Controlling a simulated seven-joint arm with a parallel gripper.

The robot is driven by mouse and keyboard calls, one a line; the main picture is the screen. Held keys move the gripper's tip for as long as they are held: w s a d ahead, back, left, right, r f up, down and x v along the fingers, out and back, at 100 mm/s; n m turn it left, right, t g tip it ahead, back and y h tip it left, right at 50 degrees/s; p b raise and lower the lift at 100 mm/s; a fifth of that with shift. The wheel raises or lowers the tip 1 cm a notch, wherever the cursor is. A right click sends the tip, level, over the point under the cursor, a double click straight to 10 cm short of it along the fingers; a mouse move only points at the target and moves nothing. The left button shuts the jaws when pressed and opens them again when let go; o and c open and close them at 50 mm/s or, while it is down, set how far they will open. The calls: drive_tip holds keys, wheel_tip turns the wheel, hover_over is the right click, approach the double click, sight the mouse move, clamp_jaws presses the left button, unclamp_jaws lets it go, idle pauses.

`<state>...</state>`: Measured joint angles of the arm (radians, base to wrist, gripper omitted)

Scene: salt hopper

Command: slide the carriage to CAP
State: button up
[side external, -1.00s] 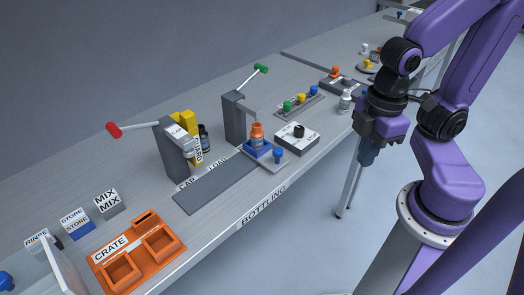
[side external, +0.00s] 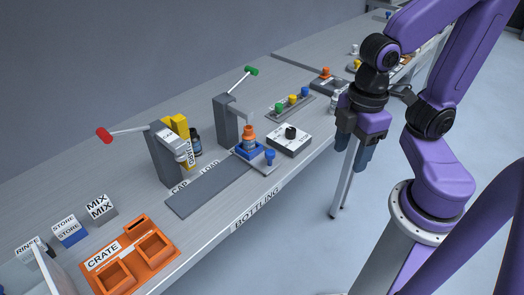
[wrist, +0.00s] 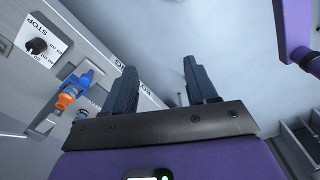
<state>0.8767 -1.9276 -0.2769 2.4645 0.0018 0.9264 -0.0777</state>
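The carriage (side external: 262,162) is a small grey plate with a blue holder and a blue knob (side external: 270,155). An orange-capped bottle (side external: 249,133) stands upright in the holder. The CAP label (side external: 180,187) is by the track's left part, near the red-handled press (side external: 166,155). My gripper (side external: 355,152) is open and empty, off the bench's front edge, right of the carriage and apart from it. In the wrist view, the open fingers (wrist: 160,85) have the blue knob (wrist: 84,80) to their left.
A green-handled press (side external: 227,120) stands behind the carriage. A white box with a black dial (side external: 290,140) sits just right of it. A tray of coloured pegs (side external: 291,105) lies behind. An orange crate (side external: 133,235) is at the front left. Most of the track is bare.

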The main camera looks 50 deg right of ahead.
drive_tip(key=w+a+r+n, duration=0.2)
drive_tip(key=w+n, duration=0.1)
drive_tip(key=w, duration=1)
drive_tip(key=r+n, duration=0.1)
drive_tip(key=n, duration=0.1)
hover_over(270, 152)
wheel_tip(270, 152, down, 17)
drive_tip(key=shift+d, duration=0.1)
clamp_jaws()
